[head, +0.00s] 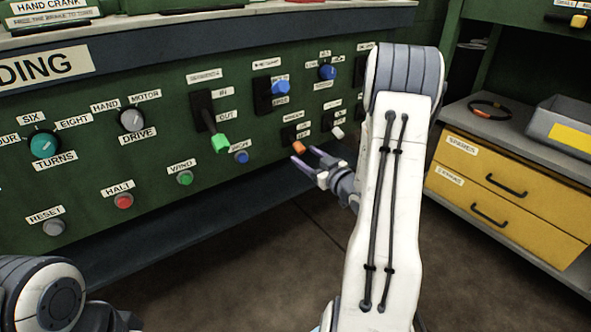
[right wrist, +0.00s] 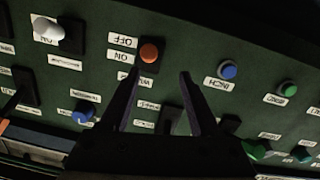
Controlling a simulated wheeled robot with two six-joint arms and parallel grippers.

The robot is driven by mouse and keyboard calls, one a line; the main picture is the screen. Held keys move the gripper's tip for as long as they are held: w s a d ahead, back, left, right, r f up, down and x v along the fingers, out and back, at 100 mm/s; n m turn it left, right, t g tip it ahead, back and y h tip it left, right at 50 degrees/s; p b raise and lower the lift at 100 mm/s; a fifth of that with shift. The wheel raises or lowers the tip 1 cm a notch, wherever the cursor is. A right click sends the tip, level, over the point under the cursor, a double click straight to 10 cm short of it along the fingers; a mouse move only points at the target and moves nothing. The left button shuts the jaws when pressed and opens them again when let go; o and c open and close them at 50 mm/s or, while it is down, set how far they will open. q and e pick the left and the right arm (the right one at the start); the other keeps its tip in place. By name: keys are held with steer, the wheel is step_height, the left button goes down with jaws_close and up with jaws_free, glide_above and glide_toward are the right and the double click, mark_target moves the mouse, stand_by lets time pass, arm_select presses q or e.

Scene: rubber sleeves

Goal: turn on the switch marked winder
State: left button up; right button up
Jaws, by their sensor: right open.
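The switch with the orange knob (head: 298,146) is low on the green panel. In the right wrist view, which is upside down, the orange knob (right wrist: 149,53) is beside the words ON and OFF, and its label (right wrist: 145,82) begins WIN, partly covered by a finger. In the head view the knob hangs at the lower end of its dark plate, on the OFF side. My right gripper (head: 303,157) is open and empty, its fingertips just in front of and below the knob. In the right wrist view the fingers (right wrist: 158,78) point at it, apart from it.
A white-knobbed switch (head: 337,132) is close on the right, and a blue button (head: 241,157) and a green-handled lever (head: 221,142) are on the left. A blue-knobbed switch (head: 281,88) is above. A yellow drawer unit (head: 500,200) stands at the right. The floor below is clear.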

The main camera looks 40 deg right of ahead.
mark_target(296, 146)
steer(key=shift+t, duration=0.4)
steer(key=w+b, duration=0.1)
steer(key=w, duration=0.1)
steer(key=w+d+f+b, duration=0.1)
steer(key=w+b, duration=0.1)
steer(key=w, duration=0.1)
steer(key=w+d+f+b, duration=0.1)
steer(key=w+b, duration=0.1)
steer(key=w, duration=0.1)
steer(key=shift+d, duration=0.2)
steer(key=shift+w+r+b, duration=0.15)
steer(key=shift+w+b, duration=0.2)
steer(key=shift+w, duration=0.1)
arm_select(q)
step_height(296, 146, down, 7)
